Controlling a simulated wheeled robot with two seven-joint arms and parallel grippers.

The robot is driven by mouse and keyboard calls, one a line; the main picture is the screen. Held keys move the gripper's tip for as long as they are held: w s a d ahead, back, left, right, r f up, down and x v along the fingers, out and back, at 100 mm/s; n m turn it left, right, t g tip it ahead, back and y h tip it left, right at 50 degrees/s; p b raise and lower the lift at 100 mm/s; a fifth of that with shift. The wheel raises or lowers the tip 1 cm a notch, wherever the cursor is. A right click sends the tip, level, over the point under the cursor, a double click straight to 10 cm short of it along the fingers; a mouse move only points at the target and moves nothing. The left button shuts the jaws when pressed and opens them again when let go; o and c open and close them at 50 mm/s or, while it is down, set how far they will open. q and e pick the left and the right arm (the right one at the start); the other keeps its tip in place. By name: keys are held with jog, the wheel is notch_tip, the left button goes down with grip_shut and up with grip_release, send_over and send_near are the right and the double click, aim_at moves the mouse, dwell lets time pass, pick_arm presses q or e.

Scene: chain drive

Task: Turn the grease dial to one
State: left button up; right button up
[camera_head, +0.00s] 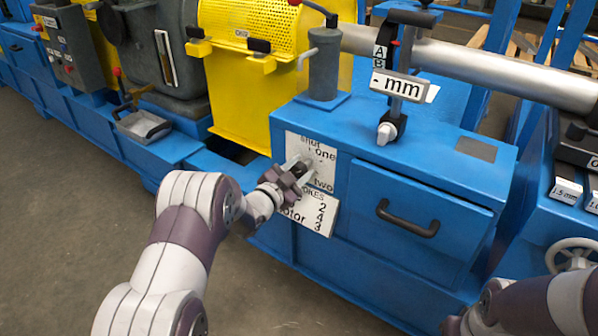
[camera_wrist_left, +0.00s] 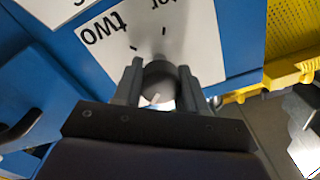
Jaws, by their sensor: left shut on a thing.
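The grease dial (camera_wrist_left: 160,76) is a dark round knob with a white mark on its face. It sits on a white label plate (camera_head: 322,157) on the front of the blue cabinet, lettered "shut", "one" and "two". My left gripper (camera_head: 295,174) is at the plate and hides most of the dial in the head view. In the left wrist view its two fingers (camera_wrist_left: 160,84) are shut on the dial from both sides. There the white mark points down and slightly left, away from the upside-down "two". The word "one" is not visible there.
A drawer with a black handle (camera_head: 407,219) is right of the plate. A second white plate (camera_head: 311,211) sits just below the dial. A small grey lever (camera_head: 387,131) and a grey cylinder (camera_head: 324,62) stand on the cabinet top. A yellow guard (camera_head: 238,105) is to the left.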

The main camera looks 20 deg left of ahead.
pick_arm(q)
jog(key=shift+m+b, duration=0.5)
jog(key=shift+m, duration=1.4)
jog(key=o, duration=1.1)
jog(key=shift+c, duration=0.2)
jog(key=shift+s, duration=0.2)
jog(key=p+v, duration=0.5)
jog(key=v, duration=0.7)
jog(key=shift+s, duration=0.15)
